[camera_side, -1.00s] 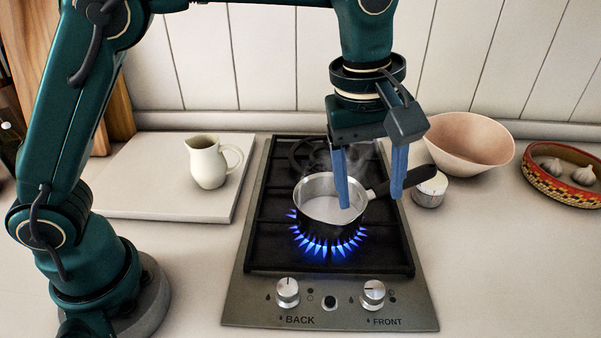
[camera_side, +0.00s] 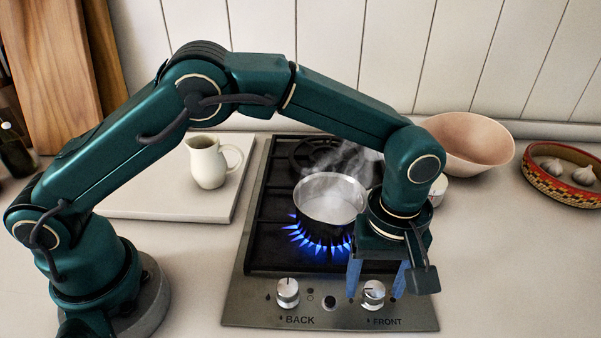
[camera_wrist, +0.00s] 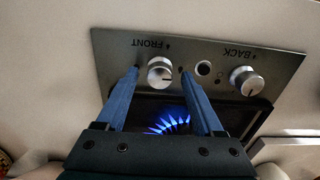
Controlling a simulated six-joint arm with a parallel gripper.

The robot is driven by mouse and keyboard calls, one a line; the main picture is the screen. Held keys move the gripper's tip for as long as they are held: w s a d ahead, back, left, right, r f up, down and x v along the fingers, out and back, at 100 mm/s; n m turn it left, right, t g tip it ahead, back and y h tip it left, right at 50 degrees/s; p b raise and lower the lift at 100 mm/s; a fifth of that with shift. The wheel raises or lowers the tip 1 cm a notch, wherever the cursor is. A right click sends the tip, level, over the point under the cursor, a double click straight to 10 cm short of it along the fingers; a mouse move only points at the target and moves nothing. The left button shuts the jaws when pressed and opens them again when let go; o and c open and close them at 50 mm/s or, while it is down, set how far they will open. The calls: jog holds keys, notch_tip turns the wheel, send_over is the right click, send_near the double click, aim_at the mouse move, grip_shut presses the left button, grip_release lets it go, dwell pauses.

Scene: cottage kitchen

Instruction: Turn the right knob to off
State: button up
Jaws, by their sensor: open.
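The right knob (camera_side: 373,291), labelled FRONT, is a silver dial on the hob's front panel. In the wrist view the FRONT knob (camera_wrist: 161,73) shows between my fingertips, its dark mark pointing sideways. My gripper (camera_side: 378,288) is open, with its blue fingers pointing down on either side of the knob. It also shows in the wrist view (camera_wrist: 160,72); whether the fingers touch the knob I cannot tell. Blue flames (camera_side: 318,240) burn under a steaming saucepan (camera_side: 330,199) on the front burner. My wrist hides the pan's handle.
The left knob (camera_side: 288,291), labelled BACK, sits beside a small black button (camera_side: 329,302). A cream jug (camera_side: 207,163) stands on a white board (camera_side: 150,205). A pink bowl (camera_side: 468,145) and a patterned basket (camera_side: 563,183) with garlic stand right.

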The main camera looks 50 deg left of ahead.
jog(key=shift+c, duration=0.3)
grip_shut()
jog(key=shift+m, duration=0.3)
jog(key=m, duration=0.3)
jog(key=shift+r+m, duration=0.1)
jog(key=shift+m, duration=0.3)
jog(key=m, duration=0.4)
jog(key=shift+m, duration=0.3)
jog(key=m, duration=0.4)
jog(key=shift+m, duration=2)
